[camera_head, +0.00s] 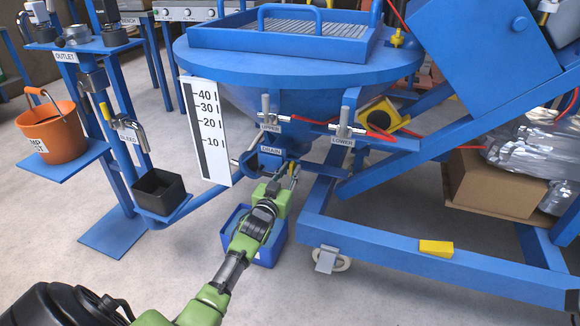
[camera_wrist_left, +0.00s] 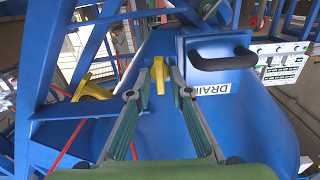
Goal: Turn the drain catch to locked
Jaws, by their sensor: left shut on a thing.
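The yellow drain catch (camera_wrist_left: 158,72) shows in the left wrist view on the blue drain housing, upright in that picture. My left gripper (camera_wrist_left: 162,84) has one finger on each side of it and is shut on it. In the head view my left gripper (camera_head: 289,178) is at the drain under the hopper, and a small yellow part of the catch (camera_head: 292,171) shows near its fingertips. The DRAIN label (camera_head: 271,151) is just above. A black handle (camera_wrist_left: 222,60) on a blue plate is right of the catch in the wrist view. My right gripper is not in view.
A blue bin (camera_head: 236,219) stands on the floor under my left arm. The level scale (camera_head: 208,130) stands left of the drain. The UPPER (camera_head: 270,128) and LOWER (camera_head: 342,141) fittings are above it. The machine's blue frame (camera_head: 400,246) lies to the right.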

